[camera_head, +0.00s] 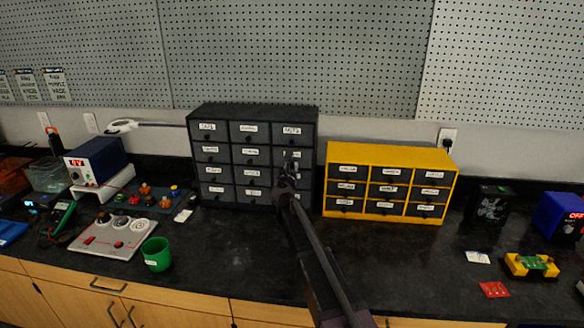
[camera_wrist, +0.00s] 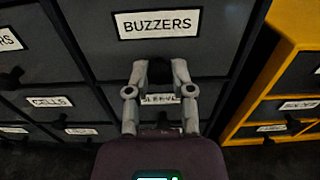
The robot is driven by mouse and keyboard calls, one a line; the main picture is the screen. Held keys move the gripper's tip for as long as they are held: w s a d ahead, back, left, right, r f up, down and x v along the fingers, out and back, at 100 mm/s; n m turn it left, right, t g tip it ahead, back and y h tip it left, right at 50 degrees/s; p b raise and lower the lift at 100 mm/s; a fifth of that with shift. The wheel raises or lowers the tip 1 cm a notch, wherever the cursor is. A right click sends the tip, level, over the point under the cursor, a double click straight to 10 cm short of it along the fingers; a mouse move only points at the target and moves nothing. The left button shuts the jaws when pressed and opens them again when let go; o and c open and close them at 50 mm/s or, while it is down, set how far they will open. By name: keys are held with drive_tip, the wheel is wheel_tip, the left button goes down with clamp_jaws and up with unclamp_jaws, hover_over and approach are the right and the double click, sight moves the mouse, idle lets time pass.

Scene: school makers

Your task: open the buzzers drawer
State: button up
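The buzzers drawer (camera_wrist: 104,55) is a dark grey front with a white BUZZERS label (camera_wrist: 158,24), filling the upper middle of the wrist view. In the head view it sits in the right column of the black drawer cabinet (camera_head: 252,109), partly hidden by my gripper. My gripper (camera_wrist: 160,68) is at the drawer front, below the label. Its two grey fingers are drawn in on either side of the dark knob (camera_wrist: 160,72), which fills the gap between the tips. The drawer looks flush with its neighbours; a small gap is hard to tell.
A drawer labelled SLEEVE, partly hidden, is below my fingers. A yellow drawer cabinet (camera_head: 390,152) stands close on the right. A green cup (camera_head: 156,254) and a white control board (camera_head: 113,235) lie on the black bench to the left. The bench before the cabinet is mostly clear.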

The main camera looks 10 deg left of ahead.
clamp_jaws()
drive_tip(key=s, duration=1.3)
drive_tip(key=shift+s+a, duration=0.15)
drive_tip(key=shift+a, duration=0.1)
drive_tip(key=o, duration=0.8)
unclamp_jaws()
drive_tip(key=shift+s, duration=0.1)
drive_tip(key=s, duration=1.1)
drive_tip(key=shift+s+a, duration=0.15)
drive_tip(key=shift+s, duration=0.25)
